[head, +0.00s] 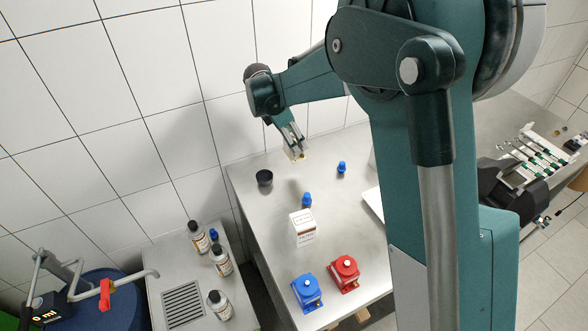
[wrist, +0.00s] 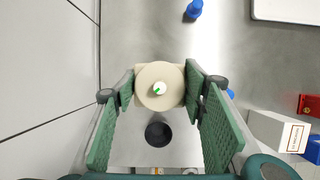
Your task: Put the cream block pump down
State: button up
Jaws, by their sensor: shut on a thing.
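The cream block pump (wrist: 150,97) has a round top with a white and green centre, seen from above in the wrist view. It sits between the two green finger pads of my gripper (head: 294,148), which is shut on it. In the head view only a small pale part of the pump shows at the fingertips, over the far part of the steel table (head: 262,228). I cannot tell whether its base touches the table.
A black cup (head: 264,178) stands close by, also in the wrist view (wrist: 158,134). Small blue-topped items (head: 341,167) (head: 307,200), a white box (head: 303,228), a blue pump (head: 307,292) and a red pump (head: 344,273) stand on the table. A white tray (head: 372,204) lies right. Bare steel surrounds the gripper.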

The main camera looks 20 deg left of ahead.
aim_at(287, 147)
jog(key=shift+f, duration=3.05)
jog(key=shift+f, duration=1.85)
jog(key=shift+f, duration=0.15)
jog(key=o, duration=1.3)
jog(key=shift+c, duration=0.2)
jog(key=shift+r, duration=0.2)
jog(key=v, duration=1.2)
jog(key=shift+d, duration=0.15)
